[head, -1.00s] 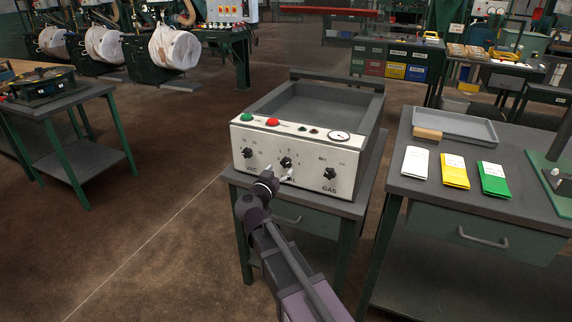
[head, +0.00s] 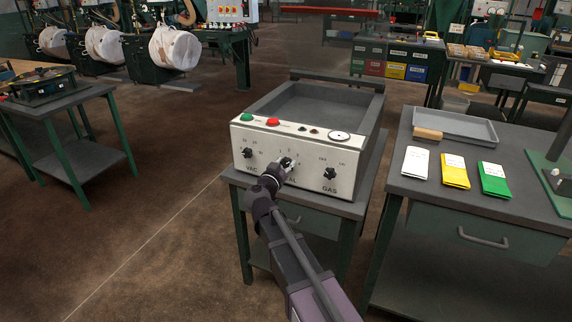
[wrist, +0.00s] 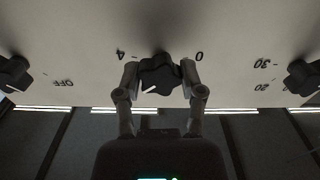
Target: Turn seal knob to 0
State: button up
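The seal knob (wrist: 160,72) is the dark middle knob on the pale front panel (head: 305,178) of the bench machine. The wrist view is upside down. There, the mark 0 is up and right of the knob and the mark 4 up and left; the knob's white line lies at its lower left edge. My gripper (wrist: 159,75) has one finger on each side of the knob, both seeming to touch it. In the head view my gripper (head: 287,163) covers most of the knob and part of its label.
The VAC knob (head: 247,153) and the GAS knob (head: 330,173) flank the middle knob. Green (head: 247,117) and red (head: 273,122) buttons and a round gauge (head: 340,137) sit above. A table with cards (head: 415,162) stands at right.

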jog(key=shift+d, duration=0.1)
jog(key=shift+c, duration=1)
